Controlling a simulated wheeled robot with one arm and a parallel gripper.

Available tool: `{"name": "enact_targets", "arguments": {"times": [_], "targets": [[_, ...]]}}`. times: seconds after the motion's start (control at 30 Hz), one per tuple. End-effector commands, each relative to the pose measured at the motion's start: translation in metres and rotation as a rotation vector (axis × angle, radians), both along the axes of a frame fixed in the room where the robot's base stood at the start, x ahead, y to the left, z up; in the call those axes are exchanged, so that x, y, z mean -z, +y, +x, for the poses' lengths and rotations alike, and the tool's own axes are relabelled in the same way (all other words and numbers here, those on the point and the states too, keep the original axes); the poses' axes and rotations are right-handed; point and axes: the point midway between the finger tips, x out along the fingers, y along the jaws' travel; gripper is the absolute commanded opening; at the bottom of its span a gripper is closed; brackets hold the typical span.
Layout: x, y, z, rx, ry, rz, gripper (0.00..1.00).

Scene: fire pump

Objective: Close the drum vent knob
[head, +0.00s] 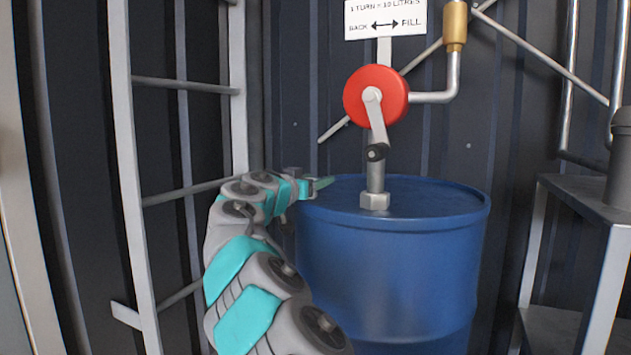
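The blue drum (395,265) stands in the middle of the head view. The vent knob cannot be made out; my gripper and arm cover part of the drum's left edge. A red pump wheel (388,92) with a crank handle (376,125) sits above the drum on a grey pipe (375,180) that enters the lid.
A grey ladder (145,200) stands at left. A sign (385,19) about turns and litres hangs above the pump. An outlet pipe with a brass fitting (455,25) rises at right. A metal stand (585,198) is at far right. The lid's right side is clear.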

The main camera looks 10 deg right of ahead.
Motion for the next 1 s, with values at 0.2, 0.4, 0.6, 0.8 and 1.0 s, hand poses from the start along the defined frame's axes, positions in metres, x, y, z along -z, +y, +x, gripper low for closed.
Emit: {"name": "enact_targets", "arguments": {"times": [0.2, 0.4, 0.6, 0.8, 1.0], "targets": [[0.0002, 0.0001, 0.0001, 0.0, 0.0, 0.0, 0.38], [0.0003, 0.0002, 0.0001, 0.0, 0.0, 0.0, 0.15], [0.0003, 0.0002, 0.0001, -0.001, 0.0, 0.0, 0.0], [0.0003, 0.0, 0.0003, 0.007, 0.001, 0.001, 0.0], [0.0011, -0.0012, 0.0007, 0.041, 0.003, 0.003, 0.0]]}}
